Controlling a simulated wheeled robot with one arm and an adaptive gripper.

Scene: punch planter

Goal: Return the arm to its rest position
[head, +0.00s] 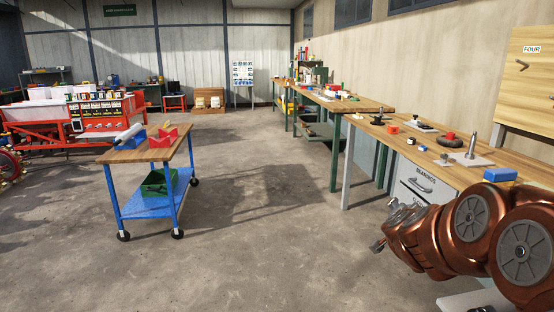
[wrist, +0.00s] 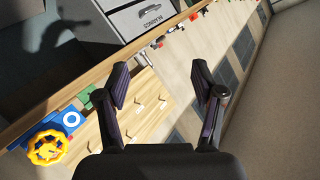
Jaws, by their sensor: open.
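My copper-coloured arm (head: 450,240) is folded at the lower right of the head view, in front of the workbench. In the wrist view my gripper (wrist: 162,85) has its two dark fingers spread wide apart, with nothing between them. Beyond the fingers lie a pale wooden board with pegs (wrist: 145,115) and a wall with dark panels, all tilted in the picture. In the head view the gripper's fingers cannot be made out clearly.
A long workbench (head: 455,172) with small parts runs along the right wall, with a drawer cabinet (head: 413,184) below. A blue cart (head: 150,205) stands left of centre. The concrete floor (head: 270,235) between them is clear. A yellow handwheel (wrist: 47,149) shows in the wrist view.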

